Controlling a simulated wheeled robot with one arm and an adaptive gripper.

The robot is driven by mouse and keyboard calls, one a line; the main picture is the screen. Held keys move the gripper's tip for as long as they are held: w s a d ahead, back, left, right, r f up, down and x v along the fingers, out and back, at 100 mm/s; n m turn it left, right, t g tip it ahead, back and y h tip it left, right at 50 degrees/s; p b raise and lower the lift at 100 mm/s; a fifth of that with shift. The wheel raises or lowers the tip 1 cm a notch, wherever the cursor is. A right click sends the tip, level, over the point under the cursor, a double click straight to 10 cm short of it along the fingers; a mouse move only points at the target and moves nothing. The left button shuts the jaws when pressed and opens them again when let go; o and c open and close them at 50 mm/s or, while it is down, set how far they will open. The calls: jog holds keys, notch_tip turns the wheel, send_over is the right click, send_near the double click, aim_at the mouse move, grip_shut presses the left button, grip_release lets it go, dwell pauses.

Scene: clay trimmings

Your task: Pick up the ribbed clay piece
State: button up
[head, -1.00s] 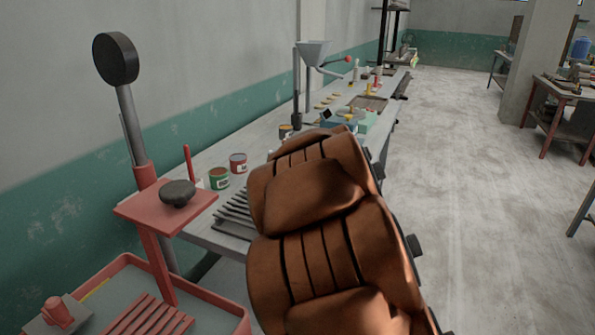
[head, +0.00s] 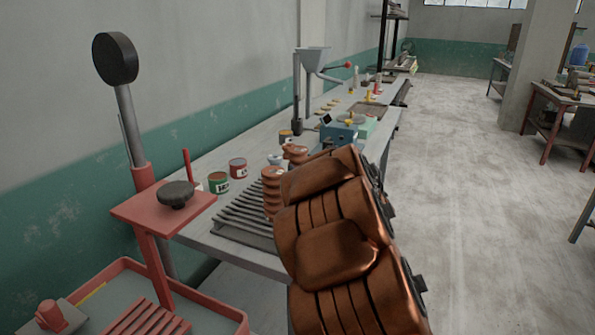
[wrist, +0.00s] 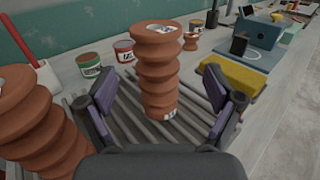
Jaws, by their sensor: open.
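A tall terracotta ribbed clay piece (wrist: 158,75) stands upright on the slatted rack in the wrist view. It is centred between the spread fingers of my gripper (wrist: 162,108), slightly beyond them, with no visible contact. A second ribbed clay piece (wrist: 35,120) stands closer at the left, partly cut off by the frame, outside my left finger. In the head view a ribbed piece (head: 271,190) shows at the rack's end beside my arm; I cannot tell which of the two it is. My arm hides the gripper there.
The dark slatted rack (head: 245,222) lies on the long bench. Green (wrist: 90,66) and red (wrist: 124,51) labelled cans stand behind it.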

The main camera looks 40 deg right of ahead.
aim_at(298, 158)
jog(key=shift+w+d+r+p, duration=0.15)
jog(key=shift+w+p, duration=0.35)
jog(key=shift+w, duration=0.95)
jog(key=shift+w+d+p, duration=0.2)
jog(key=shift+w+p, duration=0.25)
jog(key=shift+w, duration=1)
jog(key=shift+c, duration=0.3)
grip_shut()
